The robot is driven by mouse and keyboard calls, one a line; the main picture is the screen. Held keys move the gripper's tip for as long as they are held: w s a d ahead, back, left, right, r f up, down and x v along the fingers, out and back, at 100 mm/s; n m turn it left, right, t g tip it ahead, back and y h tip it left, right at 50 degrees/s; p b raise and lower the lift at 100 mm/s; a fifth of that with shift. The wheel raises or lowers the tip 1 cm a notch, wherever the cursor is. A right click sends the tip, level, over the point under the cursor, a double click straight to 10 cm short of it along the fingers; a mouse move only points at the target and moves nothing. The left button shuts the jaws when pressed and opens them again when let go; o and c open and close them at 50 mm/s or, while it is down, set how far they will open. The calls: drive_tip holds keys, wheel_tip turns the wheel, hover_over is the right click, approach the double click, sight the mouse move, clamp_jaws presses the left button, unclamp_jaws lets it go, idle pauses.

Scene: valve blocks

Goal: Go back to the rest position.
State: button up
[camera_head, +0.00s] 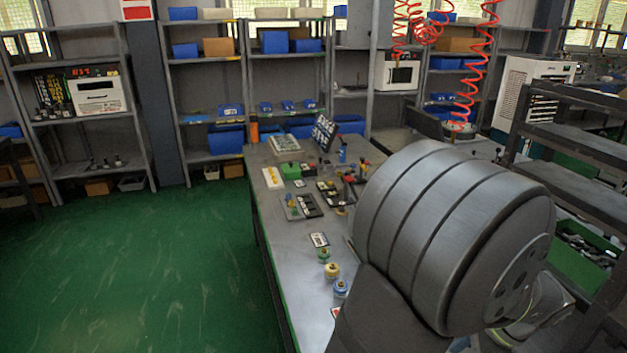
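My arm fills the right foreground and covers much of the near right part of the workbench (295,285). My gripper does not show, so I cannot see whether it holds anything. Three small round valve pieces stand in a row on the bench's left side: a green-topped one (323,256), a yellow one (332,272) and a blue-and-white one (340,289). A small white-and-dark card (319,240) lies just beyond them.
A green block (290,171), a yellow-and-white strip (272,178) and a dark upright panel (325,131) occupy the bench's far part. Red coiled hoses (466,85) hang behind my arm. A dark rack (570,145) stands at right. The green floor (130,260) at left is clear.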

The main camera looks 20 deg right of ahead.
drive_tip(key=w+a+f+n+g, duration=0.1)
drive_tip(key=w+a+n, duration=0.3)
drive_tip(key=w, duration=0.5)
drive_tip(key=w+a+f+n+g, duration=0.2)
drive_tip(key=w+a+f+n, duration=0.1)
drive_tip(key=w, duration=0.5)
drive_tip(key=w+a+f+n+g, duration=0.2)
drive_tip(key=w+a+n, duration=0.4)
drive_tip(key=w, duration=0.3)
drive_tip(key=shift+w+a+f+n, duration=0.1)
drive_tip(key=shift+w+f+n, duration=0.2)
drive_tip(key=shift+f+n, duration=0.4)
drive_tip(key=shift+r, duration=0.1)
